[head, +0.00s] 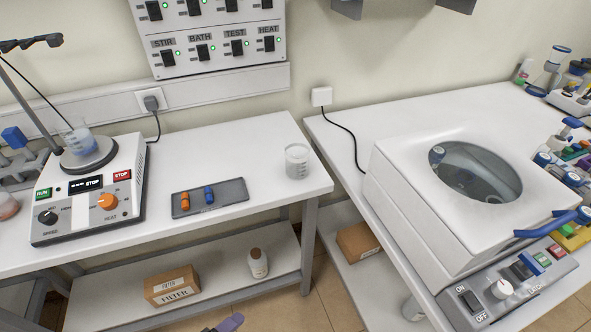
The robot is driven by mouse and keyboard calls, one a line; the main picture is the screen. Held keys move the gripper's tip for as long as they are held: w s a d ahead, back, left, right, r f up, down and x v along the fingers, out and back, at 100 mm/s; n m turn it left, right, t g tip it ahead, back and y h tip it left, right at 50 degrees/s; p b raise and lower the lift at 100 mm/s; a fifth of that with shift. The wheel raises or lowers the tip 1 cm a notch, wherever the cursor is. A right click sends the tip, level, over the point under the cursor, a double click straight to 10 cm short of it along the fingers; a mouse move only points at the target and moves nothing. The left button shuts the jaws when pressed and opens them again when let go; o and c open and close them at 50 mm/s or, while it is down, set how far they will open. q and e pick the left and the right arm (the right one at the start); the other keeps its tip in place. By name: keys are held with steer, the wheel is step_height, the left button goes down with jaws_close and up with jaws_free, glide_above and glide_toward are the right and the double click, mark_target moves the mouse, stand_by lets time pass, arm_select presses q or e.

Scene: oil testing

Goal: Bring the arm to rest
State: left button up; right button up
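A dark grey tray (232,191) on the same table holds an orange piece (184,201) and a blue piece (208,195). A glass beaker (298,162) stands near that table's right end.
A white machine (400,190) with a round opening and a blue handle (546,224) fills much of the right table (345,125). Racks and bottles crowd the far right. A switch panel (215,35) hangs on the wall. Boxes (172,286) and a bottle (257,263) stand on the lower shelf.

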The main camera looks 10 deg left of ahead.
arm_select(q)
steer(key=s+a+f+n+g+y, duration=0.2)
steer(key=s+a+n+g+y, duration=0.15)
steer(key=n, duration=0.65)
steer(key=s+a+f+n+g+y, duration=0.25)
steer(key=s+n, duration=0.25)
steer(key=n, duration=0.5)
step_height(320, 180, up, 21)
steer(key=n+p, duration=0.1)
steer(key=p, duration=2)
steer(key=shift+d+g+h, duration=0.3)
steer(key=shift+d+h, duration=0.1)
steer(key=shift+d, duration=0.05)
